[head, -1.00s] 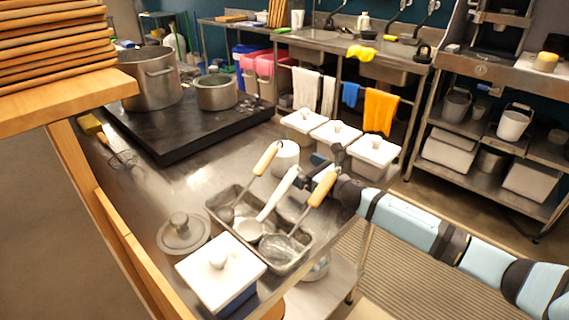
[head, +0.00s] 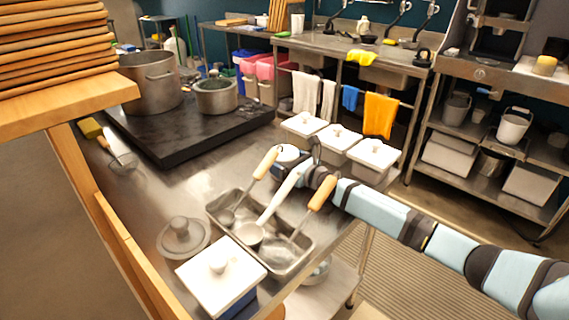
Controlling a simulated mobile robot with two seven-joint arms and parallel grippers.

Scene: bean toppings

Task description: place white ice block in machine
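A round white block (head: 287,152), which looks like the ice block, stands on the steel counter behind the utensil tray. My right gripper (head: 284,166) is at the block, low on its near side, and covers its lower part. I cannot tell whether the fingers touch it or how far they are closed. A grey metal machine (head: 497,40) stands on the back right counter, cut off by the top edge; it may be the task's machine. My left gripper is not in view.
A steel tray (head: 222,230) with wooden-handled ladles lies just in front of my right gripper. White lidded containers (head: 340,137) stand close behind it. Pots (head: 150,78) sit on a black stove at left. A wooden shelf (head: 75,96) blocks the near left.

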